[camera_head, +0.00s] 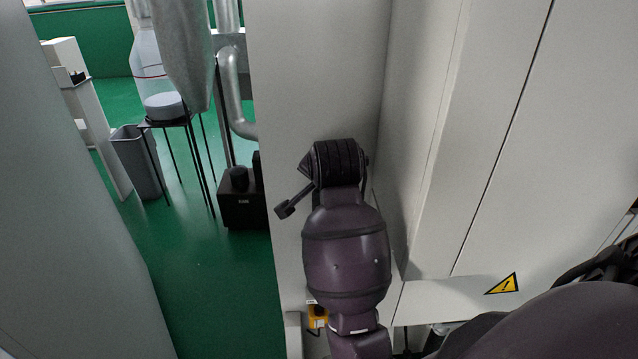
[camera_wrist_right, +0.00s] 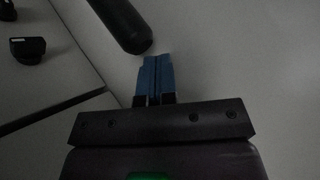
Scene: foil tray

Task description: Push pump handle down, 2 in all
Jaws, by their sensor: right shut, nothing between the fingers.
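In the wrist view, my right gripper (camera_wrist_right: 155,75) shows its blue fingers together with nothing between them. A thick black bar with a rounded end (camera_wrist_right: 120,22) lies just beyond and left of the fingertips, apart from them in the picture. It looks like the pump handle. In the head view, a black lever with a thick end (camera_head: 293,203) sticks out down-left beside a black ribbed part, by the pale wall. I cannot tell if it is the same handle. My purple arm stands in front and hides much there; the right fingertips do not show. My left gripper is not in view.
A black knob (camera_wrist_right: 27,48) sits on a pale panel in the wrist view. Tall pale cabinet panels (camera_head: 510,180) stand at the right, with a yellow warning sign (camera_head: 502,284). A green floor aisle (camera_head: 200,290) is open at left, with a grey bin (camera_head: 136,160) farther back.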

